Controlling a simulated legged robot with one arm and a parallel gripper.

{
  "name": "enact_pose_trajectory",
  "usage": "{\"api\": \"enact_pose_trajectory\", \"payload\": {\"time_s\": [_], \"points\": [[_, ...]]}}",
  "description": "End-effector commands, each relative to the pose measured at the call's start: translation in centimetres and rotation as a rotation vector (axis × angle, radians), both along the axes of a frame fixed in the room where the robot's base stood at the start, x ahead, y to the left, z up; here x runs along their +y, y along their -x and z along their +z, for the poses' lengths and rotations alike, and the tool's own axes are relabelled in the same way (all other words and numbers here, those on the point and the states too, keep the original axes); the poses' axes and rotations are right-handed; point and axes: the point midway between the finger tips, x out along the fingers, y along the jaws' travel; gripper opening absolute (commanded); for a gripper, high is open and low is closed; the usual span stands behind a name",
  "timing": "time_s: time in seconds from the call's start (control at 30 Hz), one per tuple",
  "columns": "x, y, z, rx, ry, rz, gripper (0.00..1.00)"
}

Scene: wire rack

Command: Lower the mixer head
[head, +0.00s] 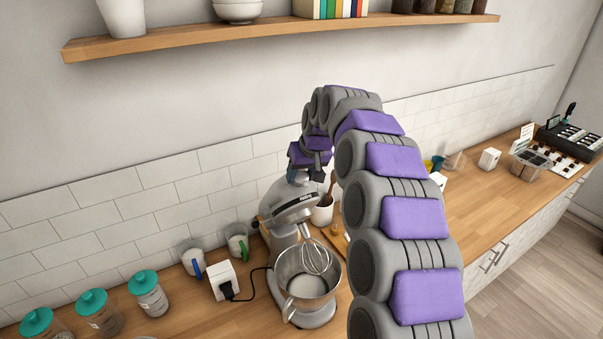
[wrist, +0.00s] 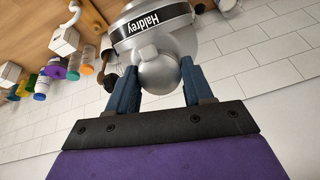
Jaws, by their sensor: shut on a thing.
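The silver stand mixer stands on the wooden counter in the head view. Its head (head: 296,207) is tilted up, and the wire whisk (head: 317,258) hangs from it at a slant over the metal bowl (head: 305,288). My gripper (head: 299,177) is at the upper end of the mixer head. In the wrist view, the blue fingers of my gripper (wrist: 152,72) are shut on the rounded end of the mixer head (wrist: 168,68), one finger on each side. The mixer's hinge is partly hidden in the head view.
A white box with a black cord (head: 225,281) and measuring cups (head: 237,242) stand left of the mixer. Teal-lidded jars (head: 148,294) are further left. A utensil crock (head: 322,212) stands behind the mixer. A wooden shelf (head: 190,39) runs above.

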Motion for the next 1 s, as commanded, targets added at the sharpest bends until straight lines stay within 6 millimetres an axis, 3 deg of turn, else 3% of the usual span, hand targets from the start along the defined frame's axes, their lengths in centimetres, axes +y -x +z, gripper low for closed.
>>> {"api": "enact_pose_trajectory", "payload": {"time_s": [0.13, 0.47, 1.0], "points": [[0.1, 0.0, 0.0, 0.0, -0.001, 0.001, 0.0], [-0.4, 0.4, -0.4, -0.017, -0.013, -0.002, 0.0], [-2.4, 3.3, -2.4, -0.103, -0.072, 0.001, 0.0]]}}
